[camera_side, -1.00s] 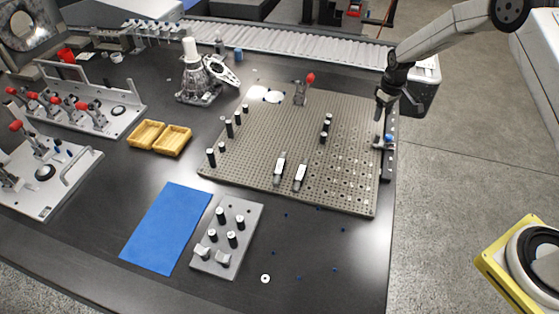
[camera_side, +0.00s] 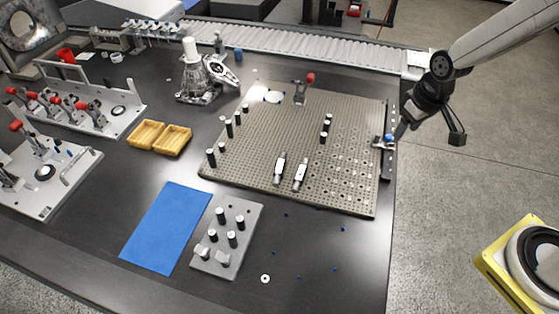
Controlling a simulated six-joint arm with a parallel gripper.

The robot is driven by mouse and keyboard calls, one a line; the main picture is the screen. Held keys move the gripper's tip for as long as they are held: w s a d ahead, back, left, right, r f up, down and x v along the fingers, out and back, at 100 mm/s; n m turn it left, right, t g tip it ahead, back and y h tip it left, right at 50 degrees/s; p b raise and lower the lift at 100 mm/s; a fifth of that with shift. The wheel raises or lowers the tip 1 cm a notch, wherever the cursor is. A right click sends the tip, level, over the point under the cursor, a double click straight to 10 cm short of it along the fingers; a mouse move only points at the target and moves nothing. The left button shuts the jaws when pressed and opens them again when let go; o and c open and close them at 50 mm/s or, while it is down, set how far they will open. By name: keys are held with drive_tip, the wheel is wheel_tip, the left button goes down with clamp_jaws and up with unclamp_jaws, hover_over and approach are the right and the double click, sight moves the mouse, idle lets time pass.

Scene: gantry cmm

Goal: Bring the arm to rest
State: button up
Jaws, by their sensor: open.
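My gripper (camera_side: 429,134) hangs at the upper right, at the table's right edge, with its two dark fingers spread wide and nothing between them. The left finger appears close to or in front of the small blue-topped fitting (camera_side: 389,139) on the dark rail (camera_side: 387,165); I cannot tell whether they touch. The right finger shows against the grey floor. My arm reaches in from the upper right corner.
A perforated fixture plate (camera_side: 265,155) carries black posts, clamps and a red-knobbed clamp (camera_side: 303,85). A roller conveyor (camera_side: 300,45) runs behind. A blue mat (camera_side: 165,230) and a grey post plate (camera_side: 248,245) lie in front. A yellow-framed machine (camera_side: 520,260) stands lower right.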

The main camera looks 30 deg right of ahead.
drive_tip(key=s+a, duration=0.2)
drive_tip(key=s, duration=0.5)
drive_tip(key=shift+r, duration=0.35)
idle(0.9)
